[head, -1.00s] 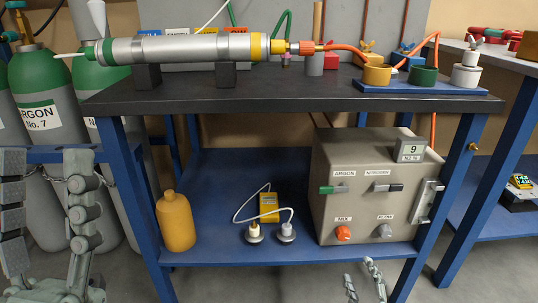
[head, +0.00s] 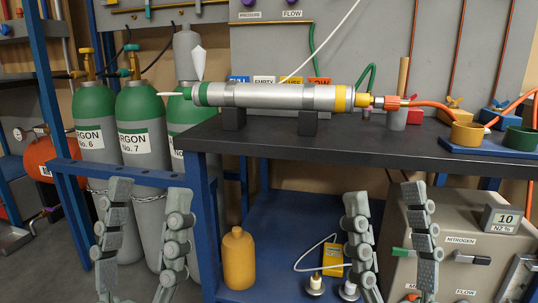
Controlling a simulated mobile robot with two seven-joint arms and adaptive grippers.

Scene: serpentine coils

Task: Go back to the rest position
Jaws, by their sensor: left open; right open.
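My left gripper (head: 149,192) is at the lower left of the head view. Its two grey fingers point up and stand wide apart with nothing between them. It appears in front of the gas bottles, left of the bench. My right gripper (head: 386,197) is at the lower right of the middle, also open and empty, fingers up. It appears in front of the bench's lower shelf and the grey control box. Neither gripper is seen touching anything. The wrists are cut off by the bottom edge.
The black bench top (head: 300,140) carries a silver tube (head: 275,96) on two supports and a blue board (head: 480,146) with coloured cups. Green-topped argon bottles (head: 145,140) stand at left. Below are a yellow bottle (head: 238,262) and the grey control box (head: 470,228).

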